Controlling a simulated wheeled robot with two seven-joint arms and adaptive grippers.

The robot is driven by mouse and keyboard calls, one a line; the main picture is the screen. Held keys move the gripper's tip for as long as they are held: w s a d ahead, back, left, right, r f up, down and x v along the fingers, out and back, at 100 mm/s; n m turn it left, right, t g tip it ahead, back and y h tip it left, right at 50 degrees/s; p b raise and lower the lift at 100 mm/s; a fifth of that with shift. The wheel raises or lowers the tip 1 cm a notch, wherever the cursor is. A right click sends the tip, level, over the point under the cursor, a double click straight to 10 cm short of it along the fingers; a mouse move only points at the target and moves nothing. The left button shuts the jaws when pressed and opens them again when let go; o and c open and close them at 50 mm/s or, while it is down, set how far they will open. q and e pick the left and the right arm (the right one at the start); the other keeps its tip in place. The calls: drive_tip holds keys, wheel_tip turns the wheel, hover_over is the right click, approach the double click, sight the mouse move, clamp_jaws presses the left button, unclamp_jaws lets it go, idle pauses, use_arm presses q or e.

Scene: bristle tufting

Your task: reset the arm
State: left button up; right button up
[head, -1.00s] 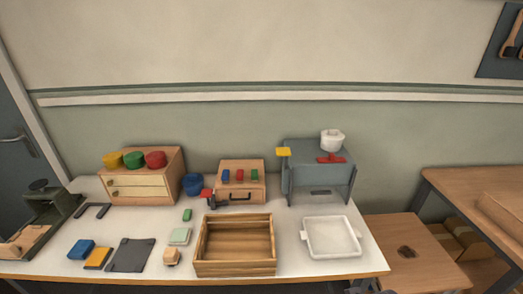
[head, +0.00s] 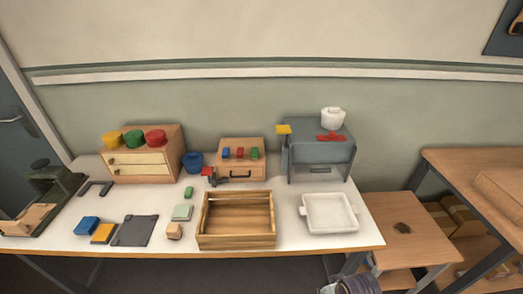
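Neither of my grippers shows in the head view. A grey, rounded part at the bottom edge, right of centre, looks like a link of my own arm, and no fingers can be made out on it. The white worktable (head: 290,232) stands in front of me, and no gripper is over it or touching anything on it.
On the table are a wooden tray (head: 236,241), a white tray (head: 329,228), a grey stand (head: 318,152) with a white pot (head: 333,118), a drawer box (head: 140,165), a blue bowl (head: 194,162) and small blocks. A lower wooden table (head: 400,240) stands at right.

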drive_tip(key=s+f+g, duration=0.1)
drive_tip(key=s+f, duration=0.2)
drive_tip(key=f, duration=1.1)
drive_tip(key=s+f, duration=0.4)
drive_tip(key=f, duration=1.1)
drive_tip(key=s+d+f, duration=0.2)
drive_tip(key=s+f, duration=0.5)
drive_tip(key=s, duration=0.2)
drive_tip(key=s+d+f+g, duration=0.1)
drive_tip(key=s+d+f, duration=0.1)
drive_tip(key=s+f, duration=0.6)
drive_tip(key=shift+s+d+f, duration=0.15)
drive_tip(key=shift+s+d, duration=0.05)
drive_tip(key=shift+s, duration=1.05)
